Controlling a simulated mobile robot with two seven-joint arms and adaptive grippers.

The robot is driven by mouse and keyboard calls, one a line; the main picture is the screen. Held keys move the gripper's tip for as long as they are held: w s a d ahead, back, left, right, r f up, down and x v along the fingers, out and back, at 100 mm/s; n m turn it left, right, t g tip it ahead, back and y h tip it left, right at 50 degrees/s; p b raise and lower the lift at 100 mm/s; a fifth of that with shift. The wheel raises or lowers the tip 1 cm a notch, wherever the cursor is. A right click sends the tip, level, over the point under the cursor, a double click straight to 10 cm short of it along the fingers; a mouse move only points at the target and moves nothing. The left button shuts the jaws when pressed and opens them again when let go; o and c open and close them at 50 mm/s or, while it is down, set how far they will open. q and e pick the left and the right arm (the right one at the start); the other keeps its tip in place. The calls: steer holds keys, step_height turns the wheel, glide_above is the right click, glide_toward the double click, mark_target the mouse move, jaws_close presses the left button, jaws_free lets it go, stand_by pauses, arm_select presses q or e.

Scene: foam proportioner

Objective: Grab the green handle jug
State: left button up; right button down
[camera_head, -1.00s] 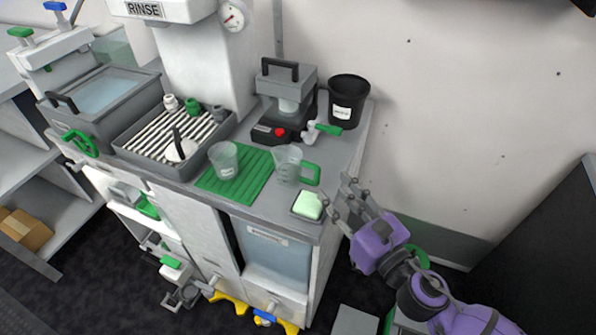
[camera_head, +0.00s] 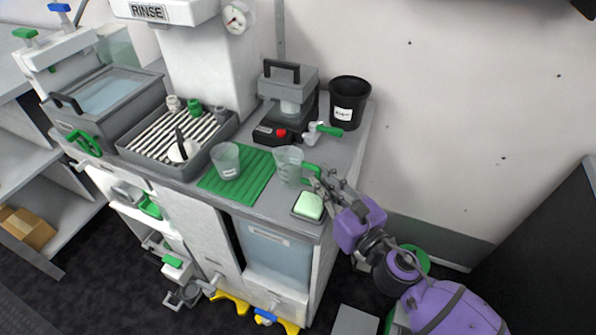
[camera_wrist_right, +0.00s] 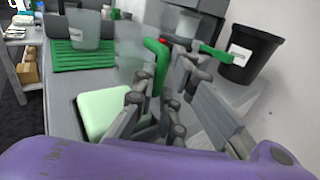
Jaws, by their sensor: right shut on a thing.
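The clear jug with a green handle (camera_head: 288,163) stands upright on the grey counter, at the right edge of the green ribbed mat (camera_head: 238,180). My right gripper (camera_head: 316,176) is at the jug's right side, with its fingers shut on the green handle, partly covering it. In the right wrist view the green handle (camera_wrist_right: 153,58) rises beside the fingers of my right gripper (camera_wrist_right: 160,95), and the clear jug wall is hard to make out. My left gripper is not in view.
A green sponge in a dark tray (camera_head: 309,206) lies just in front of the gripper. A second clear cup (camera_head: 226,160) stands on the mat. A black bin (camera_head: 348,102) and a press-like machine (camera_head: 286,98) with a green-handled tool (camera_head: 325,130) stand behind.

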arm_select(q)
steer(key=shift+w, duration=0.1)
arm_select(e)
steer(key=shift+r, duration=0.15)
steer(key=shift+r+p, duration=0.5)
steer(key=shift+r, duration=0.6)
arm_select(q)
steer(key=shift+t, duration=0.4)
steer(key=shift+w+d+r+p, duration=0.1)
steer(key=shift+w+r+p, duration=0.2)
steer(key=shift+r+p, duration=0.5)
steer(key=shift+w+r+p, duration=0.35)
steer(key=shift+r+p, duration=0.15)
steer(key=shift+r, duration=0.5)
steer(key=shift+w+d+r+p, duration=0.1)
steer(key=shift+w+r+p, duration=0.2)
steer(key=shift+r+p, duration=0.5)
arm_select(e)
steer(key=s+a+r, duration=0.2)
steer(key=s+r, duration=0.3)
steer(key=s, duration=0.1)
steer(key=s+a+r, duration=0.3)
steer(key=s+r, duration=0.2)
steer(key=s, duration=0.1)
steer(key=shift+s+a+r, duration=0.25)
steer(key=shift+s+a, duration=0.05)
steer(key=shift+s, duration=0.1)
